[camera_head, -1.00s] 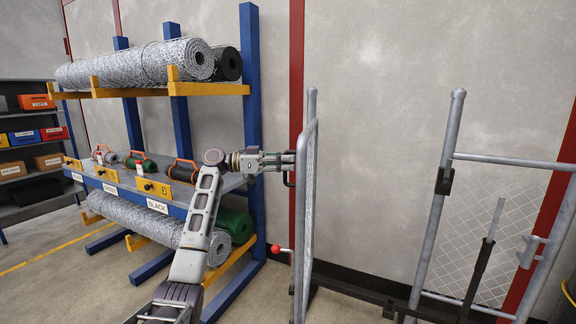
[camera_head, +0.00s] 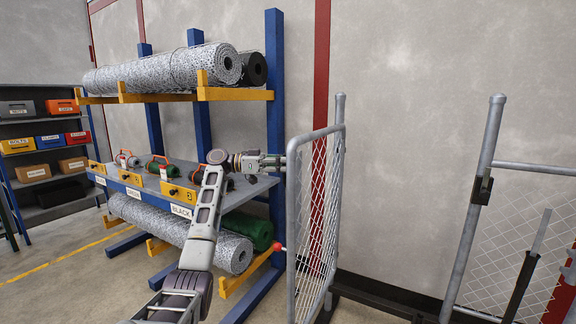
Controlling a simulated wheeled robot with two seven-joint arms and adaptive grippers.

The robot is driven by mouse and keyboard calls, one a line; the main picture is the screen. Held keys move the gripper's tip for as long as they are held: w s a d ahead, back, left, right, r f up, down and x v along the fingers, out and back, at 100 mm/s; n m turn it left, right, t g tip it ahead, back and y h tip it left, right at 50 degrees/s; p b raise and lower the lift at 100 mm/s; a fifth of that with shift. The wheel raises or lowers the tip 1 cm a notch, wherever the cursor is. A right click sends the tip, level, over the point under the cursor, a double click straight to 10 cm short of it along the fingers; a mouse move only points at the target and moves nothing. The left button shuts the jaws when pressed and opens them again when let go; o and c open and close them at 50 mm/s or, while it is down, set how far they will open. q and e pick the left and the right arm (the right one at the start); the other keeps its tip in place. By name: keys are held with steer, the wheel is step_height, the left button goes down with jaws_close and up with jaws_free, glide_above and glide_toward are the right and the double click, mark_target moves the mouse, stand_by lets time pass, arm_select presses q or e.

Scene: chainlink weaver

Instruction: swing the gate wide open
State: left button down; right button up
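The gate (camera_head: 321,225) is a grey tubular frame with chain-link mesh. It stands swung out from its hinge post (camera_head: 340,110), with its near upright toward me and its mesh seen at a slant. A wide gap lies between it and the latch-side post (camera_head: 470,215) on the right. My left gripper (camera_head: 282,162) is at the upper part of the gate's near upright, on its left side, and appears to touch it. Its fingertips are too small and partly hidden to show whether they grip. My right gripper is not in view.
A blue rack (camera_head: 275,120) with wire rolls (camera_head: 165,68) stands close behind and left of my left gripper. A red-knobbed lever (camera_head: 277,248) is near the gate's lower left. A dark floor rail (camera_head: 385,297) runs along the wall. Floor at the left is clear.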

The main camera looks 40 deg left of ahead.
arm_select(q)
steer(key=shift+a+r, duration=0.2)
steer(key=shift+a, duration=0.15)
steer(key=c, duration=1.9)
jaws_free()
steer(key=shift+s+a, duration=0.1)
steer(key=o, duration=0.4)
steer(key=shift+s+a+f, duration=0.15)
steer(key=shift+s+a, duration=0.05)
steer(key=shift+a, duration=0.25)
steer(key=shift+v, duration=5.85)
steer(key=shift+d, duration=0.15)
